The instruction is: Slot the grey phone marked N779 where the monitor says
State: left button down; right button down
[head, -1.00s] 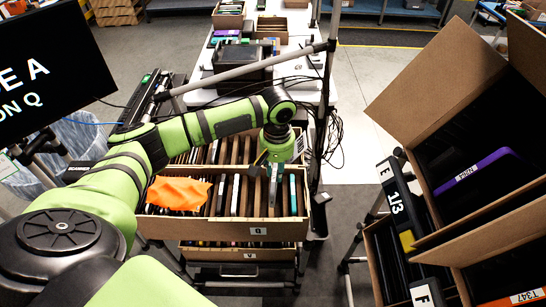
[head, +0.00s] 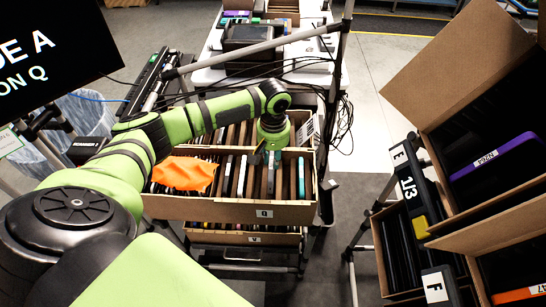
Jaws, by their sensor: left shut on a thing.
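The monitor (head: 45,55) at the upper left is cut off; its visible text ends in "E A" and "ON Q". A cardboard carton (head: 225,211) with a "Q" label (head: 264,213) holds a row of upright phones or slim devices. My left gripper (head: 268,157) points down into the right part of this row and is shut on a slim device there, mostly hidden by the fingers and its neighbours. I cannot read an N779 mark on anything. My right gripper is not in view.
An orange cloth (head: 184,173) lies over the left of the Q carton. A lower carton (head: 215,236) sits beneath it. Tilted cartons (head: 455,65) stand at the right; one holds a purple device (head: 510,150). A metal rail (head: 240,51) crosses behind my arm. Floor between is clear.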

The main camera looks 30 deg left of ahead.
pick_arm(q)
jog(key=shift+f+b, duration=1.1)
jog(key=shift+b, duration=0.05)
jog(key=shift+f+b, duration=0.45)
jog(key=shift+f, duration=1.65)
jog(key=shift+f, duration=0.35)
jog(key=c, duration=1)
grip_release()
